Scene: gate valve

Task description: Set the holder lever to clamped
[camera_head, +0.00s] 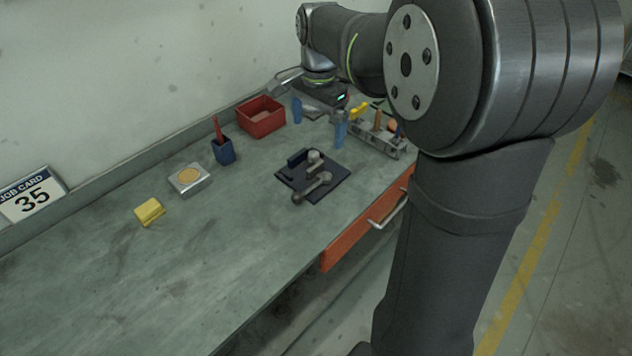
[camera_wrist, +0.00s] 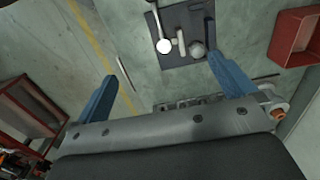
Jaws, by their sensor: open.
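The holder is a dark square plate (camera_head: 335,190) on the bench, with dark metal parts on it. A grey bar with rounded ends (camera_head: 312,187), seemingly the lever, lies across its front part. A grey knob (camera_head: 315,156) stands behind the bar. In the wrist view the plate (camera_wrist: 178,55) is at the top, with a pale round bar end (camera_wrist: 164,46) and a grey knob (camera_wrist: 197,50). I cannot tell which setting the lever has. My gripper (camera_head: 319,120) is open and empty, behind the holder and apart from it. Its blue fingers are spread wide in the wrist view (camera_wrist: 160,67).
A tool rack (camera_head: 375,138) stands right of the holder, close to my gripper. A red bin (camera_head: 262,118), a blue cup (camera_head: 224,152), a grey block with a yellow disc (camera_head: 189,180) and a yellow block (camera_head: 150,211) are left. An orange drawer (camera_head: 348,240) is under the front edge.

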